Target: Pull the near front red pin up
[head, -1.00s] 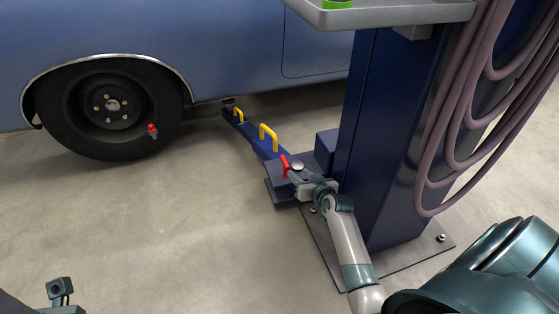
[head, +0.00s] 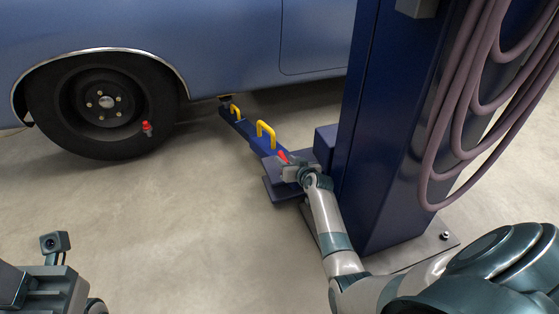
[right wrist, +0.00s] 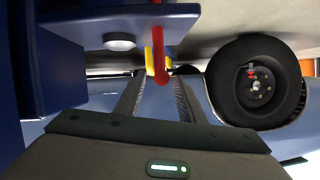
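The red pin (head: 282,156) stands at the blue lift arm's base, beside the blue post; my right gripper partly hides it in the head view. In the right wrist view the red pin (right wrist: 159,55) comes down from the top edge, its rounded end between my fingertips. My right gripper (head: 290,170) is at the pin. In the right wrist view its two ribbed fingers (right wrist: 160,88) are apart, one on each side of the pin; I cannot tell whether they touch it. Part of my left wrist shows at the lower left of the head view, fingertips not visible.
The blue post (head: 372,130) with hanging hoses (head: 452,130) stands right of the pin. The lift arm (head: 240,122) with yellow handles (head: 265,131) runs under the blue car (head: 190,40). A red-topped piece (head: 147,127) is at the wheel. Floor at left is clear.

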